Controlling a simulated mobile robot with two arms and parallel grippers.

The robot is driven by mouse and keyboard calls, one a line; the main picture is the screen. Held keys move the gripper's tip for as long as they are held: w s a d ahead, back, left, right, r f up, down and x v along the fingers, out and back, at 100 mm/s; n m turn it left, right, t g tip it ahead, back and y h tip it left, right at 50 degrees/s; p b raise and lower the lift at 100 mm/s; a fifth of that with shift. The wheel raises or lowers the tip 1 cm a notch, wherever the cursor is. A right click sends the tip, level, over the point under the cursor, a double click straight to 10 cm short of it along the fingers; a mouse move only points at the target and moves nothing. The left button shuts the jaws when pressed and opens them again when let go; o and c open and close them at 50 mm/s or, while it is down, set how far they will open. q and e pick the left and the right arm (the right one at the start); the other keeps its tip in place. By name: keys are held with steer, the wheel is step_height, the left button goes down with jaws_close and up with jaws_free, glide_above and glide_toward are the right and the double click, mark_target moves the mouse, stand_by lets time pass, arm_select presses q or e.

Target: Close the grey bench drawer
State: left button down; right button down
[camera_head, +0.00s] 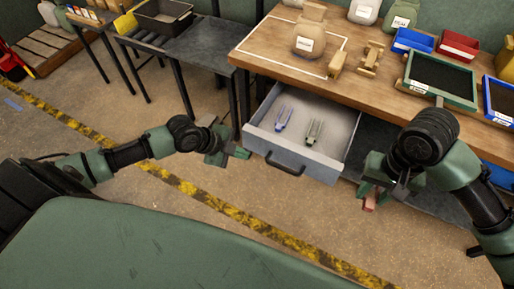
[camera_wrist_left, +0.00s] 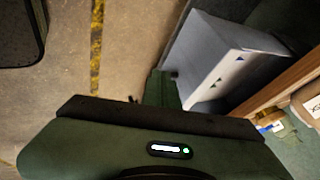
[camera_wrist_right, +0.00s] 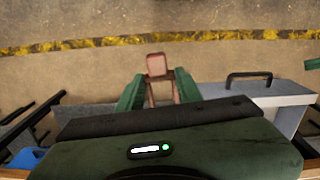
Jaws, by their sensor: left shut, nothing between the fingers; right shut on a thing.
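The grey bench drawer (camera_head: 336,166) is pulled out from under the wooden bench, with a dark handle (camera_head: 284,166) on its front. Inside it lie a blue-handled tool (camera_head: 282,118) and a dark-handled tool (camera_head: 314,131). My left gripper (camera_head: 243,153) is shut and empty, just left of the drawer's front corner; the drawer's side (camera_wrist_left: 205,60) shows in the left wrist view. My right gripper (camera_head: 369,198) is to the right of the drawer, shut on a reddish-brown object (camera_wrist_right: 156,66). The drawer handle also shows in the right wrist view (camera_wrist_right: 250,76).
The wooden bench top (camera_head: 265,45) holds a beige sack (camera_head: 308,43), wooden pieces (camera_head: 370,57), a green-framed tray (camera_head: 440,82), a blue bin (camera_head: 412,40) and a red bin (camera_head: 459,45). A dark table (camera_head: 190,48) stands left. Floor in front is clear, with a yellow-black stripe.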

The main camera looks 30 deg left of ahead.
steer(key=shift+r, duration=0.2)
steer(key=shift+r+p, duration=0.15)
steer(key=shift+p, duration=0.2)
arm_select(q)
steer(key=w+f, duration=0.1)
steer(key=w, duration=0.1)
steer(key=w+d+f, duration=0.1)
steer(key=w, duration=0.1)
steer(key=w+d+f, duration=0.1)
steer(key=w+f, duration=0.1)
steer(key=shift+w+d, duration=0.1)
steer(key=shift+w, duration=0.05)
arm_select(e)
steer(key=shift+r, duration=0.1)
